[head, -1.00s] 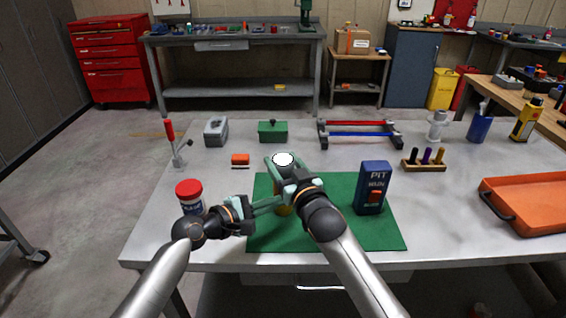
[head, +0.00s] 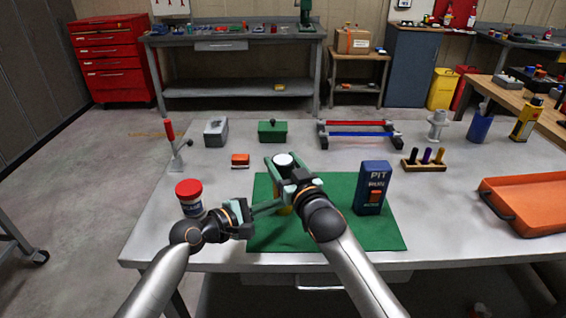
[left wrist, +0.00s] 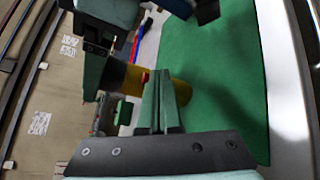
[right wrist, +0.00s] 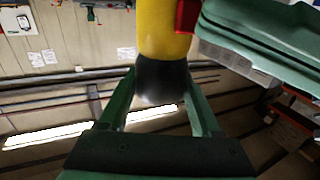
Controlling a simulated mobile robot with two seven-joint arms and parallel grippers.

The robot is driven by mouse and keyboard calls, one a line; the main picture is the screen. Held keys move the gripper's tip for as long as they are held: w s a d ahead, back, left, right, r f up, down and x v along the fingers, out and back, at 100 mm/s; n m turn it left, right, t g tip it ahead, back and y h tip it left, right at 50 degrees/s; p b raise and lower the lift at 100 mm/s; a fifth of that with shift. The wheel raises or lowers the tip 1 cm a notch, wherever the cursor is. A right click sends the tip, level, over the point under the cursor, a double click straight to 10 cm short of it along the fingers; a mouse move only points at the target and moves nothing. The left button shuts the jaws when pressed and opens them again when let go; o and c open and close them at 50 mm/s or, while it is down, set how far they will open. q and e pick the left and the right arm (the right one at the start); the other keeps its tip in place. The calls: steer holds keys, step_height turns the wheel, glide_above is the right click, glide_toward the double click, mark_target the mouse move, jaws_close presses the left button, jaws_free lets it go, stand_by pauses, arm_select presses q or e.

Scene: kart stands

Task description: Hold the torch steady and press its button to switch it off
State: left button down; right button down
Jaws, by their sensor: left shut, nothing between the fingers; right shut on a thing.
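The torch (head: 284,160) stands about upright over the green mat, its pale round lens facing up. Its yellow body (left wrist: 128,76) shows in the left wrist view, and its yellow body and black head (right wrist: 162,78) show in the right wrist view. My right gripper (head: 283,172) is shut on the torch near its head. My left gripper (head: 281,203) is shut and empty, its fingertips (left wrist: 158,73) at the torch's side by the red button (left wrist: 145,77). I cannot tell whether they touch it. The red button also shows in the right wrist view (right wrist: 187,15).
The green mat (head: 350,232) lies on the grey table. A blue box (head: 371,180) stands on its right part. A red-lidded jar (head: 189,196) stands close behind my left wrist. An orange tray (head: 525,205) lies at the right.

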steer(key=shift+f, duration=0.1)
arm_select(q)
steer(key=shift+s+a, duration=0.15)
steer(key=shift+s, duration=1.35)
steer(key=shift+s+a, duration=0.1)
steer(key=shift+s, duration=1.4)
arm_select(e)
jaws_free()
